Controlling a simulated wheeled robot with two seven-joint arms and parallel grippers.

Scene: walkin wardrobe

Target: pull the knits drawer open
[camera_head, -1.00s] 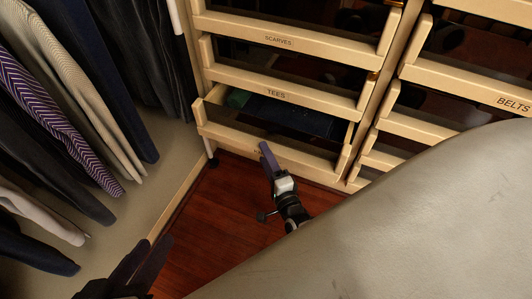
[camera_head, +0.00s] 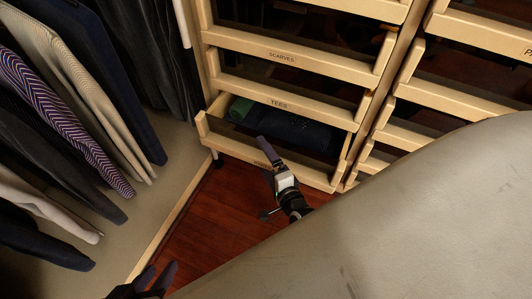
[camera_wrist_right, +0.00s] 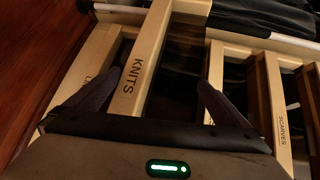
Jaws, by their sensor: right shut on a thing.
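The knits drawer (camera_head: 300,172) is the lowest pale wood drawer of the middle stack in the head view. It stands partly out, with a green folded item (camera_head: 240,108) and dark navy ones (camera_head: 290,126) inside. Its front, lettered KNITS, also shows in the right wrist view (camera_wrist_right: 146,62). My right gripper (camera_head: 264,157) is shut on this front, with a finger on either side of it; the fingers partly cover the label in the head view. My left gripper (camera_head: 152,272) is low at the left, its dark fingers apart and empty, away from the drawers.
The tees drawer (camera_head: 310,113) and scarves drawer (camera_head: 320,68) sit above the knits drawer. Another drawer stack (camera_head: 460,100) is at the right. Clothes (camera_head: 60,100) hang at the left. A large grey-beige surface (camera_head: 400,230) fills the lower right. Red wood floor (camera_head: 225,215) is open below the knits drawer.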

